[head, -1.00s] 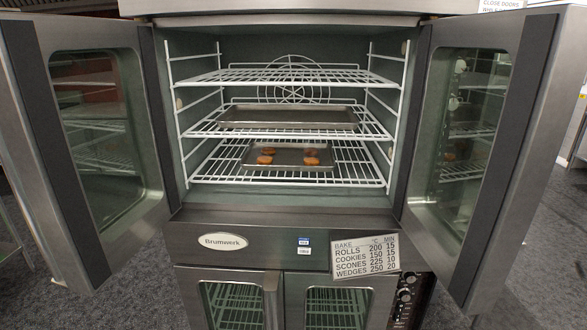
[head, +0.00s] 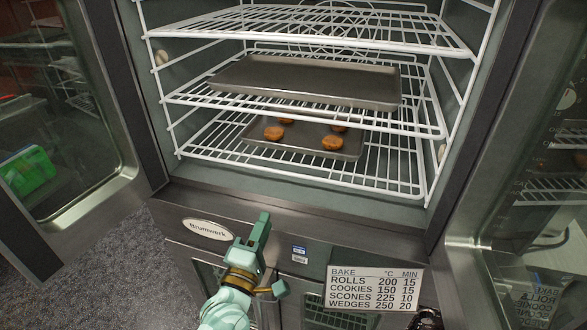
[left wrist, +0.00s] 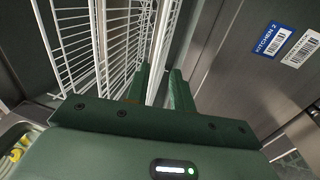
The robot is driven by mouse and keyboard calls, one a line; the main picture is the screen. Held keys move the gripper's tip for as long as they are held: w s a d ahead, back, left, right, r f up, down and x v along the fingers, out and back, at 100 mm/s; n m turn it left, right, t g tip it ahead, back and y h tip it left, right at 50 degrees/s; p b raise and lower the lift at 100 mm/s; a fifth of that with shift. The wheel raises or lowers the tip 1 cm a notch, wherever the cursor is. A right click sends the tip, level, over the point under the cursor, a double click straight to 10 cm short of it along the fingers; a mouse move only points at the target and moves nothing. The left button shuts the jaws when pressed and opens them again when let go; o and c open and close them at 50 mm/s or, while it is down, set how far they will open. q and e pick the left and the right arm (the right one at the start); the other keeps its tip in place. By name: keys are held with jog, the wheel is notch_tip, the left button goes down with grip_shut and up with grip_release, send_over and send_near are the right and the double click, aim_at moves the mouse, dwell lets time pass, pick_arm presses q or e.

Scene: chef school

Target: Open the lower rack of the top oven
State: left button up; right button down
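The top oven stands open. Its lower rack (head: 395,180) is a white wire shelf inside the cavity, bearing a dark tray (head: 348,146) with several browned pieces. My left gripper (head: 260,228) is below and in front of this rack, by the oven's front panel. In the left wrist view the gripper (left wrist: 159,78) has its two green fingers apart, with white rack wires showing beyond the gap. I see nothing held; contact with the rack cannot be told. My right gripper is not in view.
A middle rack (head: 425,122) with an empty-looking tray (head: 315,78) and a top rack (head: 330,25) are above. The open left door (head: 110,195) and right door (head: 480,215) flank the cavity. A baking sign (head: 375,288) is on the front.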

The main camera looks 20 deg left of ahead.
aim_at(285, 173)
pick_arm(q)
jog(key=w+r, duration=0.1)
jog(key=w, duration=0.4)
jog(key=w+r, duration=0.1)
jog(key=w, duration=0.4)
jog(key=w+r, duration=0.1)
jog(key=w, duration=0.4)
jog(key=shift+w+d+r, duration=0.1)
jog(key=shift+w+d, duration=0.05)
jog(key=shift+w, duration=0.15)
grip_shut()
